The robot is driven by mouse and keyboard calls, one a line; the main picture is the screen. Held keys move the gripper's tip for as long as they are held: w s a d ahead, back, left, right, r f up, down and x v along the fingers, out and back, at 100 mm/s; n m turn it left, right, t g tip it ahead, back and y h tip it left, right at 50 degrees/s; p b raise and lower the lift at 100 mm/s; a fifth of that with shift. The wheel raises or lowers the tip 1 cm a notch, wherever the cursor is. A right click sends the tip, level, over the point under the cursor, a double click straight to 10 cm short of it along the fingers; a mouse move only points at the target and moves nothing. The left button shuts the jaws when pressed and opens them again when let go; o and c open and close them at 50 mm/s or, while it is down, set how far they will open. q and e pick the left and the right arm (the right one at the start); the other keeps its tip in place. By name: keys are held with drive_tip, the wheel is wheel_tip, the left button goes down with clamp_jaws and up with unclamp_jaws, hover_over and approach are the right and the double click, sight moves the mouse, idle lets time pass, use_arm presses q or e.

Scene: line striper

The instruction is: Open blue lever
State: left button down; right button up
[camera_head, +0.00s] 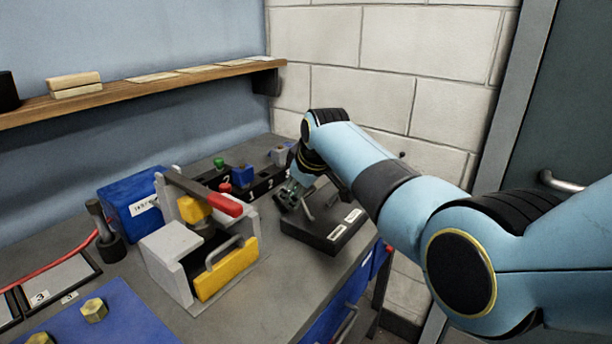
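Thin grey metal parts (308,207) show beside the fingers on top of this box. I cannot tell whether the fingers touch them or how far apart the fingers are. No lever that is clearly blue shows; the gripper and forearm hide part of the box top. A small blue block (243,174) sits in a black numbered holder (262,188) behind. My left gripper is not in view.
Left of the black box stands a grey fixture (170,250) with a yellow drawer front (226,270) and a red-handled bar (218,203). A blue box (132,202) is behind it. A wooden shelf (130,92) hangs above. The bench's right edge is close to the black box.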

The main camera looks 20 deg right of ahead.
drive_tip(key=a+v, duration=0.1)
drive_tip(key=v, duration=0.9)
drive_tip(key=shift+s+d+r, duration=0.25)
drive_tip(key=shift+d+r, duration=0.1)
drive_tip(key=shift+d, duration=0.2)
drive_tip(key=s+d+f+m+g, duration=0.1)
drive_tip(key=s+d+f, duration=0.15)
drive_tip(key=s, duration=0.35)
drive_tip(key=s+d+f+m+h, duration=0.1)
drive_tip(key=s+d+f+m, duration=0.1)
drive_tip(key=s+f, duration=0.3)
drive_tip(key=s+d+f+m+g, duration=0.1)
drive_tip(key=s+d+f, duration=0.15)
drive_tip(key=s, duration=0.45)
drive_tip(key=s+d+r+m+g+h, duration=0.1)
drive_tip(key=s+d+m, duration=0.2)
drive_tip(key=s, duration=1.9)
wheel_tip(320, 180, down, 36)
drive_tip(key=s+d+g+b, duration=0.1)
drive_tip(key=s+d+b, duration=0.15)
drive_tip(key=b, duration=0.55)
drive_tip(key=s+f+g+b, duration=0.1)
drive_tip(key=s+f+b, duration=0.5)
drive_tip(key=s+f, duration=1.1)
wheel_tip(320, 180, down, 4)
drive_tip(key=shift+s+d+r+g, duration=0.2)
drive_tip(key=shift+s+d+g, duration=0.1)
drive_tip(key=shift+s+d, duration=0.15)
